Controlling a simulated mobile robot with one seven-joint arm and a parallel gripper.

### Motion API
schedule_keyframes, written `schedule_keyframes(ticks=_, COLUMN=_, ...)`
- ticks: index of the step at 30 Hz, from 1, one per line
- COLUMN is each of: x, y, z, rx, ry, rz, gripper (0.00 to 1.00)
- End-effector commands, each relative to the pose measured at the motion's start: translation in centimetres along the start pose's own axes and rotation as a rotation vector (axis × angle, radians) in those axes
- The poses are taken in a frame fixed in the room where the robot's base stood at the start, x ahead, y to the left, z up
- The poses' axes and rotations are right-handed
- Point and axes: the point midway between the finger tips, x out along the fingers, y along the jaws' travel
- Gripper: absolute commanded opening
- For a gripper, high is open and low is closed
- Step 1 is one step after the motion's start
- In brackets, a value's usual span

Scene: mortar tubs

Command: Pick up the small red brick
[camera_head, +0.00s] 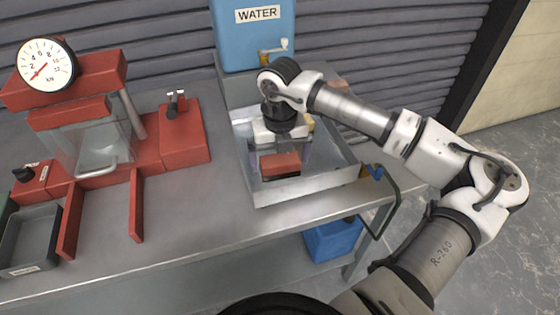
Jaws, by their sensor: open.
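The small red brick (281,165) is in the shallow metal tray (303,190) under the water tank. My gripper (281,160) reaches down into the tray over the brick, with one finger at the brick's left and one at its right. The jaws are open. I cannot tell whether either finger touches the brick. My gripper body hides the part of the tray behind the brick.
A blue water tank (253,40) with a tap stands behind the tray. A red press (100,130) with a dial gauge (46,65) is on the left. A grey tub (30,240) sits at the far left. A blue container (331,240) is below the bench. Bare bench (200,205) lies left of the tray.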

Motion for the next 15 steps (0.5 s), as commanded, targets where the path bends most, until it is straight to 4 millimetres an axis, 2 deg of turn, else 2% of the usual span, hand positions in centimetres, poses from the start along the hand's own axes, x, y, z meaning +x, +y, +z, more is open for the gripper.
schedule_keyframes(ticks=5, x=1.8, y=0.0, z=0.0, rx=0.0, ry=0.001, rz=0.0, gripper=1.0)
schedule_keyframes(ticks=12, x=2.0, y=0.0, z=0.0, rx=0.0, ry=-0.001, rz=-0.001, gripper=1.0)
schedule_keyframes(ticks=15, x=2.0, y=0.0, z=0.0, rx=0.0, ry=-0.001, rz=-0.001, gripper=0.88)
